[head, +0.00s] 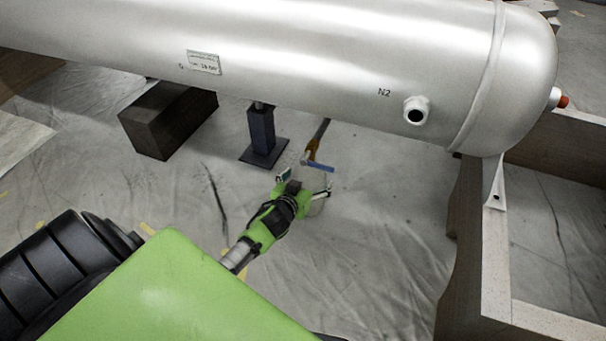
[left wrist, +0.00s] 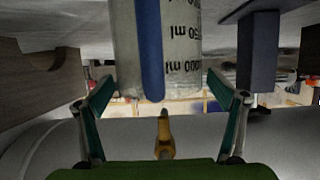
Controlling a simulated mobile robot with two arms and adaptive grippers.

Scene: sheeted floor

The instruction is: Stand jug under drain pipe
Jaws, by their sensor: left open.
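In the left wrist view, which is upside down, a pale jug (left wrist: 183,55) with ml marks and a blue vertical strip stands upright between my fingertips. My left gripper (head: 306,185) is open, low beneath the vessel; in the wrist view its fingers (left wrist: 162,78) flank the jug closely. I cannot tell whether they touch it. The brown-orange drain pipe (head: 314,145) comes down from under the vessel, with a blue bar by its end. In the wrist view the pipe's end (left wrist: 165,135) lines up with the jug's rim; the depth between them is unclear. My right gripper is out of view.
The large silver vessel (head: 300,50) hangs low over the work area. A dark support post (head: 262,133) and a dark block (head: 165,120) stand left of the pipe. Timber framing (head: 468,230) bounds the right. The sheeted floor (head: 385,225) between is clear.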

